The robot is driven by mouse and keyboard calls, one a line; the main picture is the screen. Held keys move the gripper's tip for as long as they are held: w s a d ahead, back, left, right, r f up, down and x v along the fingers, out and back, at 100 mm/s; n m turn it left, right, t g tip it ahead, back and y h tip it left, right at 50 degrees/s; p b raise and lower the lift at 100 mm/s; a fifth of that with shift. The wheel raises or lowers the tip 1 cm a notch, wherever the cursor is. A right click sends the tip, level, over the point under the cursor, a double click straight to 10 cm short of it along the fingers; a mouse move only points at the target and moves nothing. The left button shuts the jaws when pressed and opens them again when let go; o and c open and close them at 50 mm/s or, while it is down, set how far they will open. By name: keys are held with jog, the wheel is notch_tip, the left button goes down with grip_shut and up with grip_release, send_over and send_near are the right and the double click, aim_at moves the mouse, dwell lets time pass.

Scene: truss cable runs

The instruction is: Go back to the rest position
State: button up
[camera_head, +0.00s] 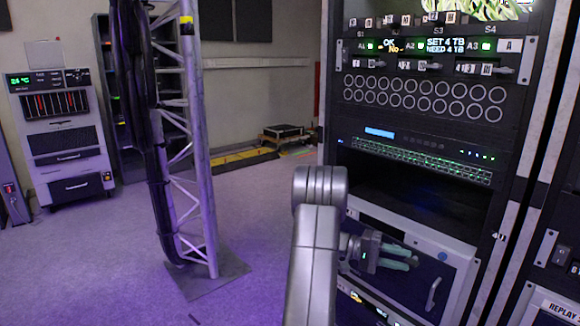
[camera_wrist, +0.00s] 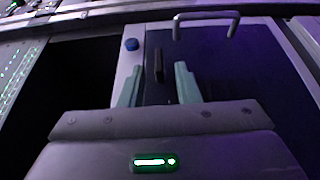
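My gripper (camera_head: 412,257) is at the right of the head view, in front of the lower part of the equipment rack. In the wrist view its two pale green fingers stand apart, and my gripper (camera_wrist: 158,82) is open with nothing held between them. Beyond the fingers is a dark panel (camera_wrist: 215,60) with a small dark upright piece (camera_wrist: 158,65) and a metal handle (camera_wrist: 207,16). I cannot tell how far the fingertips are from the panel. The handle also shows in the head view (camera_head: 433,294), right of my gripper.
A rack (camera_head: 505,180) with lit panels fills the right side. Left of centre stands a metal truss (camera_head: 200,150) on a base plate, with a black cable bundle (camera_head: 155,170) along it. A grey cabinet (camera_head: 65,150) stands at the far left. Open floor lies between truss and rack.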

aim_at(412, 261)
jog(key=shift+x, duration=1.15)
jog(key=shift+w+a+r+y, duration=0.15)
jog(key=shift+a+r+y, duration=0.1)
jog(key=shift+y, duration=0.25)
jog(key=shift+r+m+t+y, duration=0.15)
jog(key=shift+m+t+y, duration=0.25)
jog(key=shift+t+y, duration=0.1)
jog(key=t+y, duration=0.1)
jog(key=m+t+y, duration=0.1)
jog(key=y, duration=0.1)
jog(key=t+y+p, duration=0.1)
jog(key=shift+s+d+r+m, duration=0.15)
jog(key=shift+s+r+m, duration=0.1)
jog(key=shift+r+m, duration=0.1)
jog(key=t+y, duration=0.1)
jog(key=m+t+y+p, duration=0.1)
jog(key=t+y, duration=0.1)
jog(key=t+y+p, duration=0.1)
jog(key=shift+s+d+r+t+y, duration=0.25)
jog(key=shift+s+t+y, duration=0.05)
jog(key=shift+t, duration=0.1)
jog(key=shift+s+d+f+m+t+y+p, duration=0.1)
jog(key=shift+m+t+y+p, duration=0.35)
jog(key=shift+t+y, duration=0.6)
